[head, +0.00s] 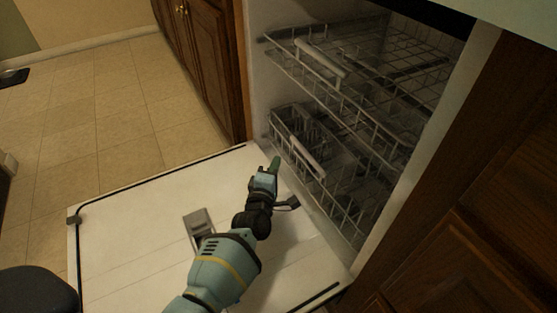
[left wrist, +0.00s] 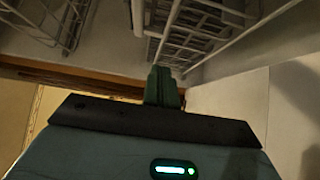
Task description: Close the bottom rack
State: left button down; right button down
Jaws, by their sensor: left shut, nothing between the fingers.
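The bottom rack (head: 335,185) is a grey wire basket low inside the dishwasher, with a light handle bar (head: 306,158) on its front. It sits mostly inside the cavity, its front edge near the opening. My left gripper (head: 275,163) is shut and empty, just left of the rack's front, above the inner end of the open door (head: 130,225). Whether it touches the rack I cannot tell. In the left wrist view the shut green fingers (left wrist: 162,88) point toward the opening, with rack wires above them. My right gripper is not in view.
The top rack (head: 350,90) sits above, with its own light handle (head: 320,58). The door lies flat open, with a grey dispenser (head: 199,228) on it. Wooden cabinets (head: 205,60) stand beside the opening on both sides. Tiled floor (head: 110,100) is clear at the left.

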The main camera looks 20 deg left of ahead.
pick_arm(q)
jog(key=s+d+p, duration=0.1)
jog(key=s+p, duration=0.2)
jog(key=s, duration=0.6)
jog(key=shift+s, duration=0.2)
jog(key=shift+d, duration=0.1)
